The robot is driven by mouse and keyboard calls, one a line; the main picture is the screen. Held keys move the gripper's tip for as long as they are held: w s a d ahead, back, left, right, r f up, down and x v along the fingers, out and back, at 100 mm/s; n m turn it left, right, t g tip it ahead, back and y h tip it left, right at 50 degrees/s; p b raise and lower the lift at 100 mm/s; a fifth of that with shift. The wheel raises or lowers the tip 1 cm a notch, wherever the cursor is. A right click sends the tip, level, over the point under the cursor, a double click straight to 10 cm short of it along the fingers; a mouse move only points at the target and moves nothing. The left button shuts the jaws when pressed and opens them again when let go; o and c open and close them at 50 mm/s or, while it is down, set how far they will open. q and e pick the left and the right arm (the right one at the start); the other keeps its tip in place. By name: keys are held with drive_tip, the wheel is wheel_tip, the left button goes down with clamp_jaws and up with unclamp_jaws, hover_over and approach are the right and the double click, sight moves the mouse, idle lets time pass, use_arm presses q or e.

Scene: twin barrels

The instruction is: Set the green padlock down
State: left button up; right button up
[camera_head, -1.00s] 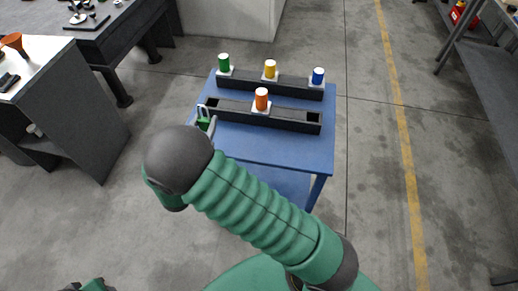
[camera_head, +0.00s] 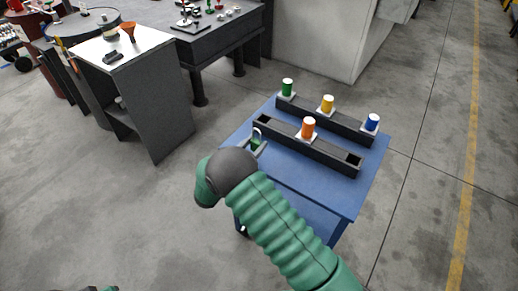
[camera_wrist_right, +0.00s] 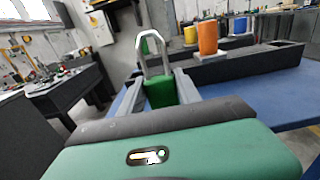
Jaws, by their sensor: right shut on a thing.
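The green padlock (camera_head: 255,143) with a silver shackle is held upright near the left end of the front dark rack, over the blue table's left edge. In the right wrist view the padlock (camera_wrist_right: 161,90) stands between the two grey fingers, shackle up. My right gripper (camera_head: 257,147) is shut on it; the gripper also shows in the wrist view (camera_wrist_right: 160,95). Whether the padlock's underside touches the table (camera_head: 335,203) is hidden by my arm. My left gripper cannot be made out; only a small bit of green and dark shows at the bottom left of the head view.
The front rack (camera_head: 330,158) carries an orange barrel (camera_head: 308,128) between two open sockets. The rear rack (camera_head: 350,125) carries green (camera_head: 287,87), yellow (camera_head: 327,104) and blue (camera_head: 371,122) barrels. A grey cabinet (camera_head: 160,110) and a dark workbench (camera_head: 225,43) stand left.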

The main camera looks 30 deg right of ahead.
drive_tip(key=shift+x, duration=0.8)
wheel_tip(320, 180, down, 3)
drive_tip(key=shift+d+f, duration=0.15)
drive_tip(key=shift+w+f, duration=0.1)
drive_tip(key=shift+f, duration=0.15)
drive_tip(key=shift+a, duration=0.25)
drive_tip(key=shift+f+b, duration=0.15)
drive_tip(key=shift+b, duration=0.15)
drive_tip(key=o, duration=1.3)
drive_tip(key=shift+d, duration=0.1)
